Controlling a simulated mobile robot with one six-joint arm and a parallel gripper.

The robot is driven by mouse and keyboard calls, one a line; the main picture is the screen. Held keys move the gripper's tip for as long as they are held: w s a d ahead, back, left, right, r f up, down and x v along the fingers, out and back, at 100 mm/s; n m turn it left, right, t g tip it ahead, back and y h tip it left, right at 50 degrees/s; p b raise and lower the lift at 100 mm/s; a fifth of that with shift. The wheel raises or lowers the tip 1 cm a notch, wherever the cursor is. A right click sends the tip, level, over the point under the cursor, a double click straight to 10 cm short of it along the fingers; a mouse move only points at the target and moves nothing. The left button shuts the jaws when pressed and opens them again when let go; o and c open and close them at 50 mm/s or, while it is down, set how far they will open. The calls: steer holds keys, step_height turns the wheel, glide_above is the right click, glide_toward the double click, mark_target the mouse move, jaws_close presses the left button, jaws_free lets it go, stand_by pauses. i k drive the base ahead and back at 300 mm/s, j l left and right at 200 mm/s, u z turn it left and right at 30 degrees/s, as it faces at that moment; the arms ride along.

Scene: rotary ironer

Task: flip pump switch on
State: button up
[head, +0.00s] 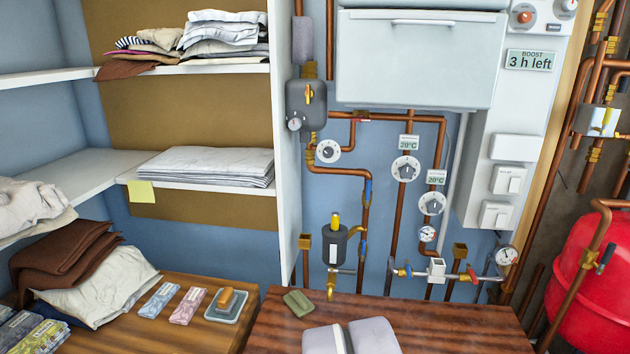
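Two white rocker switches sit on the white wall panel at the right: an upper one (508,180) and a lower one (495,214). Each has a small label too blurred to read, so I cannot tell which is the pump switch or whether either is on. A blank white cover (513,147) is just above them. My gripper is not in view.
Copper pipes, dials and valves are below. A wooden counter (450,335) runs along the front. A red tank (590,270) stands right; linen shelves (75,175) stand left.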

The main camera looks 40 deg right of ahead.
mark_target(501, 218)
steer(key=z, duration=2.2)
